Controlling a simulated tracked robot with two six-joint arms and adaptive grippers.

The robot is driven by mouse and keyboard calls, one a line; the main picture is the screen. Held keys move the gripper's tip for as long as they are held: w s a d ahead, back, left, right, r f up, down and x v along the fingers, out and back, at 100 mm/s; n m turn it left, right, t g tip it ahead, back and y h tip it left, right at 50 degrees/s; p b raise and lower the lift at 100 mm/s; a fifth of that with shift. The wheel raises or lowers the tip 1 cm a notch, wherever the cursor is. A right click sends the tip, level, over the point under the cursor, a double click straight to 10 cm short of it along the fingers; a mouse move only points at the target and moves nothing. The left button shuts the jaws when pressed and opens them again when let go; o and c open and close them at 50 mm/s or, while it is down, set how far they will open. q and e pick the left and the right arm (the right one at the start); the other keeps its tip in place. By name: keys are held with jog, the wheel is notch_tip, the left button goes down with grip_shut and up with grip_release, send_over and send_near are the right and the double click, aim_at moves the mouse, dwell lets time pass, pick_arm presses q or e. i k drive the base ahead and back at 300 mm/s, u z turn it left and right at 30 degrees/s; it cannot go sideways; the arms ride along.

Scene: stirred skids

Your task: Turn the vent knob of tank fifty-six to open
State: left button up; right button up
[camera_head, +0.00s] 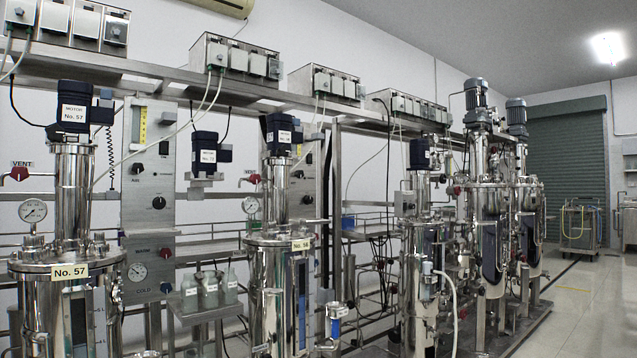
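Tank No. 57 (68,300) is a steel vessel at the left front, with a readable number plate. To its right stands a second steel tank (272,300); its plate (301,244) is small and seems to read No. 56. A small red knob (254,178) sits on a pipe behind and left of this second tank, above a round gauge (250,205). Its label and setting are too small to read. Neither gripper is in view.
Control panels (150,200) with dials stand behind the tanks. A small steel shelf (205,313) with grey bottles (208,290) sits between the two front tanks. More tanks (425,270) stand to the right. The floor (590,310) at the right is clear.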

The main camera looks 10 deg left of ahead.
aim_at(253, 178)
jog(key=i, duration=1.3)
jog(key=u, duration=0.6)
